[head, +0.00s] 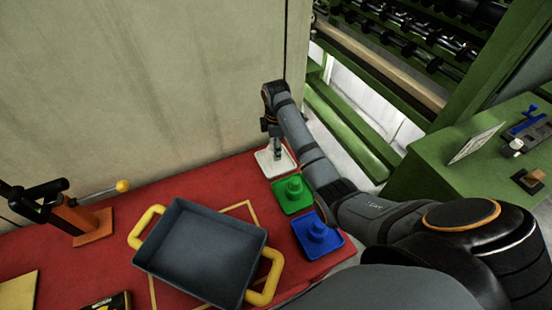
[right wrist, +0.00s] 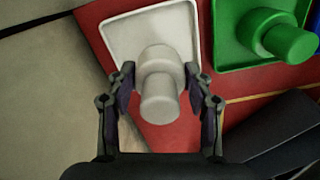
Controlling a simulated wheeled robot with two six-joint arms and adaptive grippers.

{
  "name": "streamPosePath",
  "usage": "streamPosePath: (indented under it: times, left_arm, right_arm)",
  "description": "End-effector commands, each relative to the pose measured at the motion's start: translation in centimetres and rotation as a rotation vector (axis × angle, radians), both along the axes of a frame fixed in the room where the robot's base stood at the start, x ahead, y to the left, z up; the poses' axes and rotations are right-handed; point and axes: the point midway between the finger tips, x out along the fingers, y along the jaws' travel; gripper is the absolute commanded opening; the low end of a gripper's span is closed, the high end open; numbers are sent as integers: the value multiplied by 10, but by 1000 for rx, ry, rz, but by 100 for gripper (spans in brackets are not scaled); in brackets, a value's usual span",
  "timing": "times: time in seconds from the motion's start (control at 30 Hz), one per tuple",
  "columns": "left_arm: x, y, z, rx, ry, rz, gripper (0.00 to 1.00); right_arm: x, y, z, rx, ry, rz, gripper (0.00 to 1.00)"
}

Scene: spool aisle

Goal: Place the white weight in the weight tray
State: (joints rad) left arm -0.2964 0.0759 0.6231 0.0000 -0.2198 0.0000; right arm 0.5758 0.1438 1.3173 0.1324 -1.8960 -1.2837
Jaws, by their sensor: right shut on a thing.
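The white weight (right wrist: 159,100), a stepped knob shape, is between the fingers of my right gripper (right wrist: 161,82), which is shut on it. In the head view my right gripper (head: 272,130) points down over the white square tray (head: 264,161) at the table's back right. The white weight is at this white tray; I cannot tell whether it rests in it or is just above. A dark grey tray (head: 200,250) with two yellow handles lies empty at the front middle of the table.
A green weight in a green tray (head: 292,195) and a blue weight in a blue tray (head: 318,238) line the right edge of the red table (head: 165,192). An orange device (head: 80,222) with a yellow-knobbed lever stands left. A wall is close behind.

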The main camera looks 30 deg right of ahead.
Motion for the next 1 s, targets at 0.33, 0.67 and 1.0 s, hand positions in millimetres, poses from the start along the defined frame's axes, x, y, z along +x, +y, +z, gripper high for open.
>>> streamPosePath:
  times: [0.33,0.67,1.0]
  left_arm:
    - [-4,1,4,1,5,-1,48]
    - [-5,4,4,4,7,-1,48]
    - [-5,4,4,4,8,-1,48]
  right_arm:
    - [6,-4,-27,0,3,0,11]
    - [6,-4,-39,-1,-1,1,11]
    - [6,-4,-42,-1,0,0,75]
